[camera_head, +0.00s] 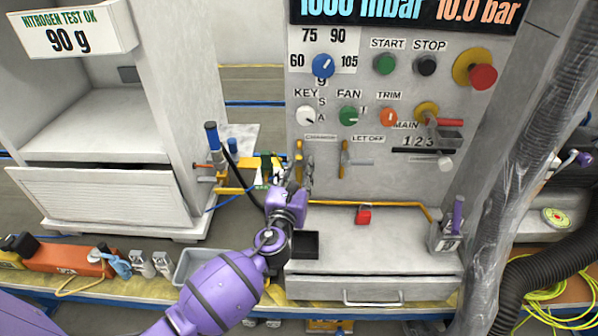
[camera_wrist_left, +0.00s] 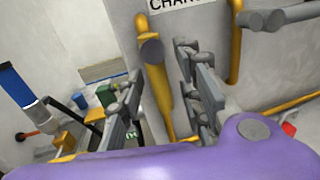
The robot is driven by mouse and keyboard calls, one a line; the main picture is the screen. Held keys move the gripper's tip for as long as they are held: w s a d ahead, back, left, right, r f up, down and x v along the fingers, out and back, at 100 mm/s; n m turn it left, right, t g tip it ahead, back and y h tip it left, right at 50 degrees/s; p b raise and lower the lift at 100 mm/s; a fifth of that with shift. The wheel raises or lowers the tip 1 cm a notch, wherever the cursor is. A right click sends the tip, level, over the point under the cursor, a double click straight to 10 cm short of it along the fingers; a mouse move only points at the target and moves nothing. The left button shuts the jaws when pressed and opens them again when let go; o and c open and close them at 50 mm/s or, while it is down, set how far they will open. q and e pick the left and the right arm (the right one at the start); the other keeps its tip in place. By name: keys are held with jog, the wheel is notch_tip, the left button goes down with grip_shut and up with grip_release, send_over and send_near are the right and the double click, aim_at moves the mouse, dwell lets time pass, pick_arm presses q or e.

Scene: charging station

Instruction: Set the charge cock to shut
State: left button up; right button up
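The charge cock sits under the CHARGE label (camera_head: 320,136) on the grey panel, beside a yellow upright pipe (camera_head: 298,150). In the left wrist view its grey round part (camera_wrist_left: 152,52) shows on the yellow pipe (camera_wrist_left: 160,95). My left gripper (camera_head: 303,178) is in front of it and partly hides it in the head view. In the wrist view its two fingers (camera_wrist_left: 160,90) are apart, one on each side of the pipe. I cannot tell whether either finger touches the cock. My right gripper is not in view.
The let-off cock (camera_head: 345,155) is just right, with a grey lever (camera_wrist_left: 275,18) in the wrist view. Knobs such as the fan knob (camera_head: 348,115) sit above. A red block (camera_head: 364,215) lies on the shelf below. A blue-handled fitting (camera_head: 213,138) stands left.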

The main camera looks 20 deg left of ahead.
pick_arm(q)
jog(key=shift+c, duration=0.6)
grip_shut()
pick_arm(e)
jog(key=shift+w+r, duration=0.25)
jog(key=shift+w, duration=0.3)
